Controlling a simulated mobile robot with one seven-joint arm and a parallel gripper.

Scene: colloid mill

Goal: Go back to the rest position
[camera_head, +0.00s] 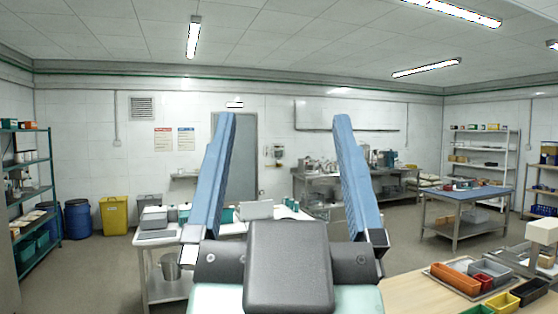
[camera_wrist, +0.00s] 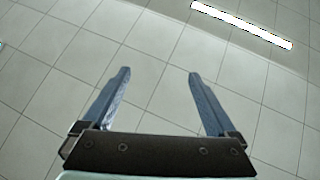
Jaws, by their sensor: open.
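My gripper (camera_head: 281,135) is raised in front of the head camera, with its two blue fingers pointing up and spread wide apart. Nothing is between the fingers. In the wrist view my gripper (camera_wrist: 160,75) is also open and empty, with only the tiled ceiling and a lit lamp (camera_wrist: 242,25) beyond it. The gripper touches nothing in either view. It hides part of the grey door (camera_head: 243,150) and of the metal table (camera_head: 150,240) behind it.
A wooden bench (camera_head: 415,295) with coloured bins (camera_head: 455,278) is close at the lower right. A blue-topped table (camera_head: 468,194) stands farther right. A green shelf (camera_head: 48,160), blue drums (camera_head: 77,218) and a yellow bin (camera_head: 114,215) are at left. Open floor lies between the tables.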

